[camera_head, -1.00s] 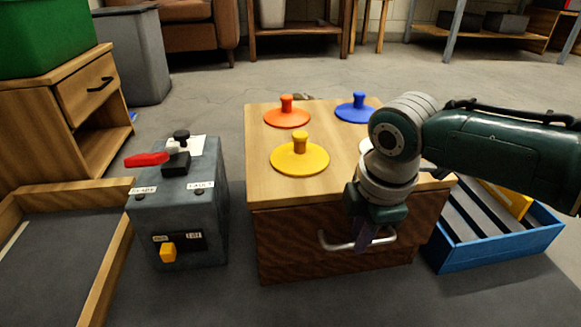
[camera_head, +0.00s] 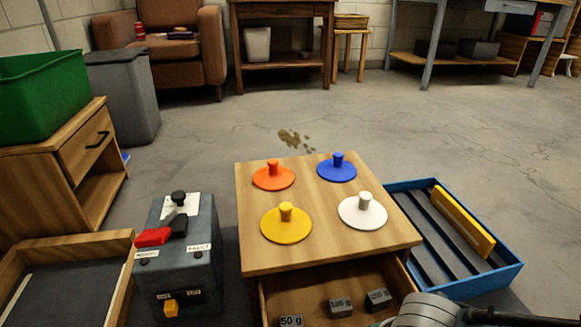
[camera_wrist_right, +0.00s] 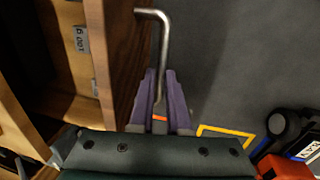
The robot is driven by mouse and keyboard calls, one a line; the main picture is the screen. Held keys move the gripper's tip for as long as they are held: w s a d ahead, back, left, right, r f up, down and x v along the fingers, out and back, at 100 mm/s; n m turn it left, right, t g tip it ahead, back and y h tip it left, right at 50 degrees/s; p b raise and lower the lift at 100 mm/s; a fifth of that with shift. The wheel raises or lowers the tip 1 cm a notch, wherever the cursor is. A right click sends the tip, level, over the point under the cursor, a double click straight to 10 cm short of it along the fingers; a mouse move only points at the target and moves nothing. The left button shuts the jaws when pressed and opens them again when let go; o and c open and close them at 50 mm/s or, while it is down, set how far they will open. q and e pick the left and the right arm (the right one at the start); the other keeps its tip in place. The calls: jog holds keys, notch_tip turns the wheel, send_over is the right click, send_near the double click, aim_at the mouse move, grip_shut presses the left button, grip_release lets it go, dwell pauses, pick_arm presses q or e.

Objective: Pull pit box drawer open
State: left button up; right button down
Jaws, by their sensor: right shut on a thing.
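The pit box (camera_head: 330,240) is a wooden cabinet with a light top in the middle of the head view. Its drawer (camera_head: 305,283) is pulled out towards me and its inside shows, with grey labelled weights (camera_head: 340,307) in it. In the right wrist view, the drawer front (camera_wrist_right: 112,40) is on the left, with a bent metal handle (camera_wrist_right: 163,35). My right gripper (camera_wrist_right: 162,85) has its purple fingers shut around this handle. In the head view only part of my right arm shows at the bottom right; the fingers and handle are out of frame. My left gripper is not in view.
Orange, blue, yellow (camera_head: 286,225) and white knobbed discs sit on the box top. A grey switch box (camera_head: 180,260) with a red lever stands left. A blue crate (camera_head: 487,283) with a yellow bar stands right. The wrist view shows dark floor right of the handle.

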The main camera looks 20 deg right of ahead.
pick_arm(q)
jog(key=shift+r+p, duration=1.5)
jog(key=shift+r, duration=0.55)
pick_arm(e)
jog(key=s+a, duration=0.1)
jog(key=s, duration=0.6)
jog(key=shift+s+a, duration=0.25)
jog(key=shift+a, duration=0.15)
jog(key=c, duration=0.9)
grip_release()
pick_arm(q)
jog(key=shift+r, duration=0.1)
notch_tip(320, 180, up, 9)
jog(key=p, duration=0.9)
pick_arm(e)
jog(key=r, duration=0.3)
jog(key=s+r, duration=0.1)
jog(key=r, duration=0.5)
jog(key=shift+s+a+r, duration=0.15)
jog(key=shift+s+r, duration=0.2)
jog(key=shift+s, duration=0.05)
